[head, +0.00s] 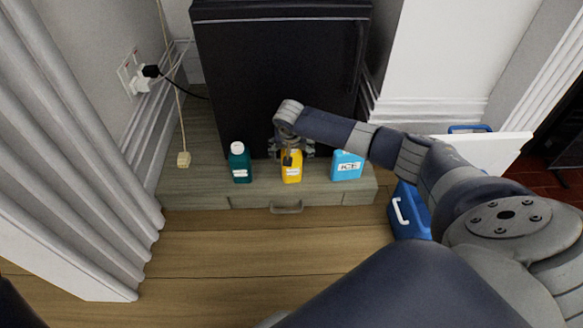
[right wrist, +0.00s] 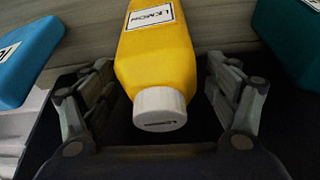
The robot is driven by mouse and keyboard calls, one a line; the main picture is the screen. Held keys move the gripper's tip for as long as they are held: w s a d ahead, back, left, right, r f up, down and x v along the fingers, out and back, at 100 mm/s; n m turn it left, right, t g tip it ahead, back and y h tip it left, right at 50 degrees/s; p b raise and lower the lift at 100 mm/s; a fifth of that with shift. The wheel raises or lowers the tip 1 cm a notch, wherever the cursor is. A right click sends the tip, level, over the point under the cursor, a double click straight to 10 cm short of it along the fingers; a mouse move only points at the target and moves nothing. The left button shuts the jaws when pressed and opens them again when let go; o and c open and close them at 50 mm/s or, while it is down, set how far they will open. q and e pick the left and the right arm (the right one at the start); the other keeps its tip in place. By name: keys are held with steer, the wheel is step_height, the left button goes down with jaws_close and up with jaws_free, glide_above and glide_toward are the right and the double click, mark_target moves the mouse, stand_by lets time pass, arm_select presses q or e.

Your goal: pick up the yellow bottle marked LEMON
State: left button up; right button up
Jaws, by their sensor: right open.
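The yellow bottle (head: 291,172) stands on the low wooden shelf between two other bottles, its top partly hidden by my right gripper in the head view. In the right wrist view, the yellow bottle (right wrist: 157,58) shows a white label reading LEMON and a white cap. My right gripper (head: 291,152) is over the bottle. Its two open fingers lie on either side of the bottle in the right wrist view, with gaps between them and the yellow sides. My left gripper is not in view.
A teal bottle (head: 239,164) stands to the left and a light blue bottle marked ICE (head: 347,165) close on the right. A black fridge (head: 275,60) rises behind. A hanging cord (head: 180,110) is at left. A blue box (head: 408,212) stands on the floor at right.

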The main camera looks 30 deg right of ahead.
steer(key=shift+f, duration=0.1)
steer(key=shift+c, duration=0.6)
steer(key=c, duration=1.3)
steer(key=shift+w, duration=0.1)
steer(key=shift+c, duration=0.7)
steer(key=shift+r+p, duration=0.2)
steer(key=shift+p, duration=0.2)
